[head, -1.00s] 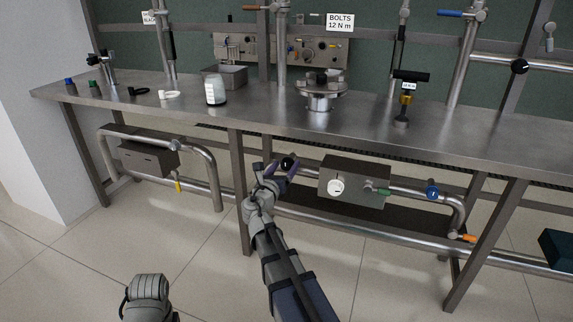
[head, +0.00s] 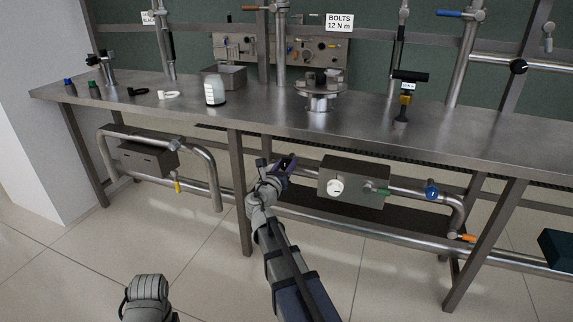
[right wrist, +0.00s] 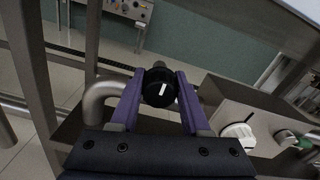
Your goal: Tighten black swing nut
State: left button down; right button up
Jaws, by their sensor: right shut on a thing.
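The black swing nut (right wrist: 160,87) is a round black knob with a white mark, seen between the purple fingers in the right wrist view. It sits at the end of a pipe below the bench. My right gripper (head: 286,163) is shut on it, with a finger on each side. In the head view the gripper hides the nut.
A grey box (head: 352,182) with a white dial (head: 335,187) is close to the right of the gripper, on the lower pipe. The steel bench top (head: 250,112) is above it, and a bench leg (head: 240,190) stands close on the left.

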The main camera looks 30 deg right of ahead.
grip_shut()
